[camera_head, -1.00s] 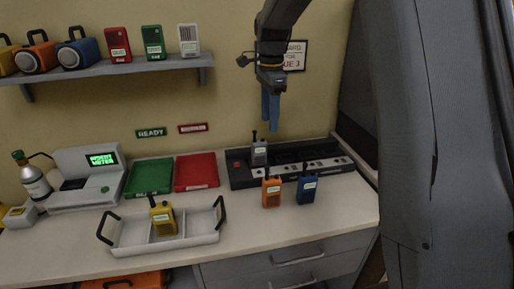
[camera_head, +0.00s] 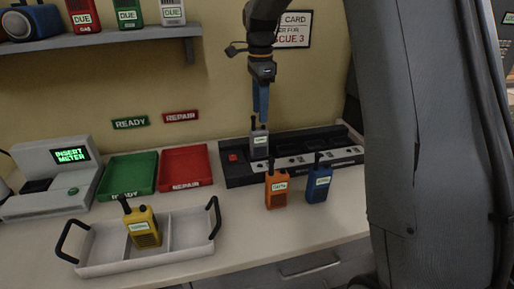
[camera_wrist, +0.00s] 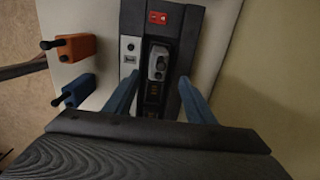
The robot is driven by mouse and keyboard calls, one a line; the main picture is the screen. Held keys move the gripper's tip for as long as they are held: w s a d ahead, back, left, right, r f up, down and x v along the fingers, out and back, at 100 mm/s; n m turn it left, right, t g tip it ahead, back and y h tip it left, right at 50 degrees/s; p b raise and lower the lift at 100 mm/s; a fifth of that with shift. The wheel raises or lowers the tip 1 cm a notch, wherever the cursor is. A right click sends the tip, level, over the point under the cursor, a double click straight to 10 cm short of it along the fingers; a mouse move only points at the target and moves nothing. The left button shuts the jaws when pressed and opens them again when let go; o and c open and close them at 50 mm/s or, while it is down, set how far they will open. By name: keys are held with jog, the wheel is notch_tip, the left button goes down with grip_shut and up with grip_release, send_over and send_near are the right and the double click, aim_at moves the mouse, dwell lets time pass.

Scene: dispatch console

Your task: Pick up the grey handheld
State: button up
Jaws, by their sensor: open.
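The grey handheld (camera_head: 259,142) stands upright in the left part of the black charger rack (camera_head: 235,172), with its antenna up. In the wrist view the handheld (camera_wrist: 158,62) shows from above in its slot, ahead of and between my two blue fingers. My gripper (camera_head: 261,103) is open and points down just above the handheld in the head view. The wrist view shows the fingers (camera_wrist: 157,88) spread apart with nothing between their tips that they clearly touch. The fingers partly overlap the handheld's antenna in the head view.
An orange handheld (camera_head: 276,190) and a blue handheld (camera_head: 318,184) stand on the counter in front of the rack. A yellow handheld (camera_head: 142,228) stands in the white tray (camera_head: 190,228). Green (camera_head: 128,176) and red (camera_head: 185,170) trays lie left of the rack. A shelf (camera_head: 100,40) hangs above.

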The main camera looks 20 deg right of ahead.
aim_at(259, 129)
jog(key=shift+s+a+f+p, duration=0.15)
jog(key=shift+f+p, duration=0.7)
jog(key=shift+f, duration=1.15)
jog(key=shift+s+a+f+p, duration=0.1)
jog(key=shift+f+p, duration=0.75)
jog(key=shift+f, duration=1.15)
grip_shut()
jog(key=shift+r, duration=0.15)
